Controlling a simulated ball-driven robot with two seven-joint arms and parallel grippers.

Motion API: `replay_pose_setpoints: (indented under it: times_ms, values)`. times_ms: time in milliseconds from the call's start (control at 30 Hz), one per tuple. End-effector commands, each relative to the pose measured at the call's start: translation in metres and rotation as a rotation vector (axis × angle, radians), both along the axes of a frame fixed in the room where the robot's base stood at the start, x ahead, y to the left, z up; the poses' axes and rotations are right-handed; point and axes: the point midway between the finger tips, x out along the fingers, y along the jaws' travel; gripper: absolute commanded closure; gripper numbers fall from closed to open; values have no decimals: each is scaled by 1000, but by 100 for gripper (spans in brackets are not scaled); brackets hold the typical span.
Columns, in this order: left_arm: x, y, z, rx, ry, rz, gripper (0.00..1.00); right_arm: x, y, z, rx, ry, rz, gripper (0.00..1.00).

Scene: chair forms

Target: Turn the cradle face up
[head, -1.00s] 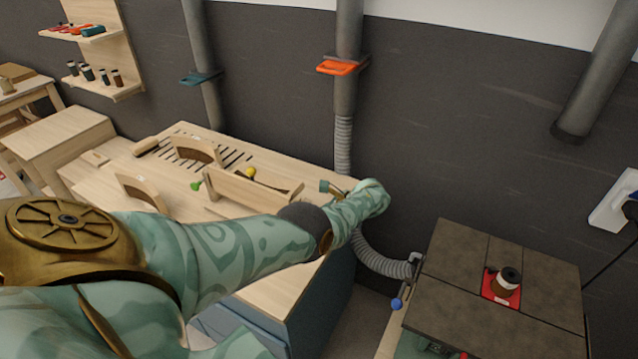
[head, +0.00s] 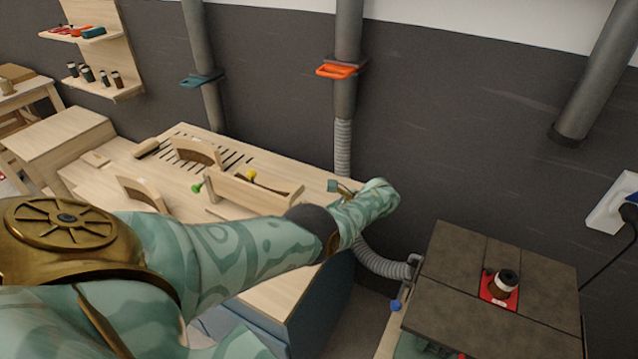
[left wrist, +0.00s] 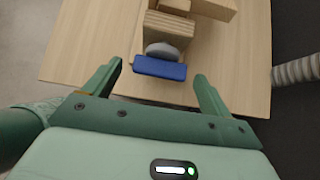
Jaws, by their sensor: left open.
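A pale wooden trough-like piece (head: 255,195) with a green knob and a yellow knob lies on the bench; it may be the cradle, and I cannot tell which side is its face. No grip is visible. My right gripper is out of view.
Curved wooden forms (head: 197,151) and (head: 142,190) stand on the bench (head: 275,292), near a slotted area. A grey hose (head: 380,263) runs behind the bench's right end. A dark-topped machine table (head: 455,285) stands to the right. Bare bench shows beside the blue bar.

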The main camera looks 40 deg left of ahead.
Motion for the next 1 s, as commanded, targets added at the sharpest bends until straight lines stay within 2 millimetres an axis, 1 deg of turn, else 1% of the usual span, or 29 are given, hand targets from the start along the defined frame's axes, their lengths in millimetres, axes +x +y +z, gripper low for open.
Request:
replay_pose_setpoints:
  times_ms: [33,100,300,400,500,633,1000]
  values:
    - [3,-10,15,-1,-3,-2,16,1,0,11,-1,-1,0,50]
    - [7,-23,29,-2,-3,-2,16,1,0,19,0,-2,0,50]
    - [16,-60,65,-1,-2,-3,16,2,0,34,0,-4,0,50]
    - [20,-74,79,-1,-2,-1,16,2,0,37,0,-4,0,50]
    - [22,-83,87,-1,0,-1,16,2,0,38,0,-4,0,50]
    - [23,-90,93,-1,2,-1,16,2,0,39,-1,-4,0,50]
    - [24,-90,94,1,2,0,16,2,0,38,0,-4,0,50]
